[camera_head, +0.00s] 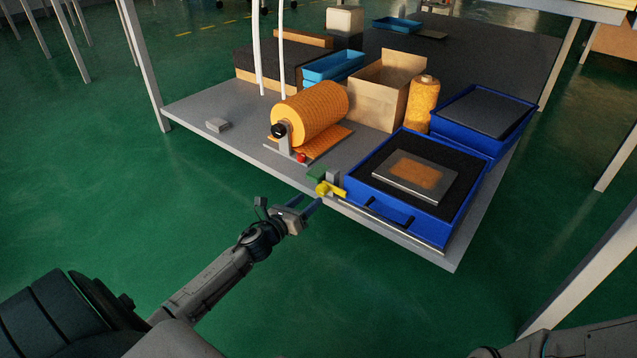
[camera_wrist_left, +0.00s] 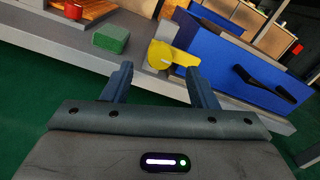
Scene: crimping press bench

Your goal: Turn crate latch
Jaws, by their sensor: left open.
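The yellow latch (camera_head: 328,189) sits at the bench's front edge, by the left front corner of a blue crate (camera_head: 431,224). In the left wrist view the latch (camera_wrist_left: 172,56) is a rounded yellow piece with a flat arm pointing right towards the blue crate wall (camera_wrist_left: 225,58). My left gripper (camera_head: 312,204) is open and just in front of the latch, apart from it. In the left wrist view its two fingers (camera_wrist_left: 160,82) are spread and the latch shows beyond the gap between them. My right gripper is not in view.
A green block (camera_wrist_left: 111,38) lies left of the latch. An orange spool (camera_head: 311,112) with a red knob (camera_head: 302,157) stands behind. A grey plate (camera_head: 411,172) lies in the crate. A second blue crate (camera_head: 487,140) stands behind. The floor in front is clear.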

